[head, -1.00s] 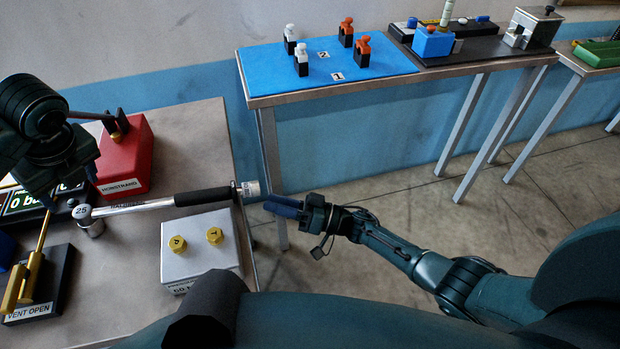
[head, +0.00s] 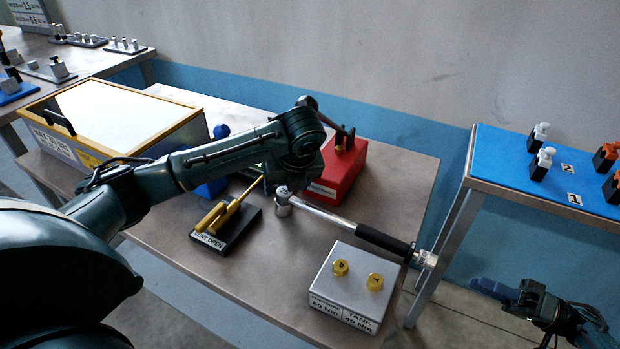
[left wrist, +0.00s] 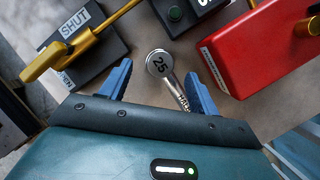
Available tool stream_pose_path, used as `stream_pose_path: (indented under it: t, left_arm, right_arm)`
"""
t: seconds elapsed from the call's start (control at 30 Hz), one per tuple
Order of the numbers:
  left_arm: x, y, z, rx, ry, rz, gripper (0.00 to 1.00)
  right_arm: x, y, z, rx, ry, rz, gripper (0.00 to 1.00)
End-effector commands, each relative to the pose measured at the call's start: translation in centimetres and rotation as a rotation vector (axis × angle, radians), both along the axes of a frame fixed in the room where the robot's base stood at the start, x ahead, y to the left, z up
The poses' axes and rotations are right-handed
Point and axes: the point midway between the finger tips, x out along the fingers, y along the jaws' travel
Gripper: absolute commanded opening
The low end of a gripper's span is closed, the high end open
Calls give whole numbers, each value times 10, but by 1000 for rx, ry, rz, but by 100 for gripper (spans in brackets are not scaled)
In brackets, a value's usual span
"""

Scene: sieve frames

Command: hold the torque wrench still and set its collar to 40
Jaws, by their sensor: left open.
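The torque wrench (head: 330,216) lies across the table, its black grip and pale collar (head: 426,259) at the right, the collar past the table edge. Its round head, marked 25, is at the left and shows in the left wrist view (left wrist: 160,65). My left gripper (left wrist: 159,88) is open, with its blue fingers apart on either side of the wrench near the head and nothing clamped. In the head view its fingers are mostly hidden by my wrist. My right gripper (head: 482,286) is right of the collar, apart from it; its finger gap is unclear. The collar's scale is unreadable.
A grey block (head: 332,294) with two yellow hexagonal bolts, labelled 60 Nm and 40 Nm, stands in front of the wrench. A red box (head: 345,178) is behind it. A yellow valve handle (head: 222,215) is left. A blue-topped table (head: 500,160) stands right, beyond a gap.

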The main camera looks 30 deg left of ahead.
Motion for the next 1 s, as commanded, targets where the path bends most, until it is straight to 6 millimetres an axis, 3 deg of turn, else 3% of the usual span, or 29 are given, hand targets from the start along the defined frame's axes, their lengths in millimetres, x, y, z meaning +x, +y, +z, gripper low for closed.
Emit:
stream_pose_path:
  t: [0.1,0.3,0.73,1.0]
  left_arm:
    - [4,8,-22,1,4,1,61]
    - [10,16,-45,0,1,0,61]
    - [12,20,-54,1,0,-1,61]
    - [12,20,-53,0,0,0,40]
  right_arm:
    - [0,0,0,0,-1,-1,36]
    - [0,0,0,0,-1,-1,36]
    - [0,0,0,0,-1,-1,36]
    - [0,0,0,0,-1,-1,36]
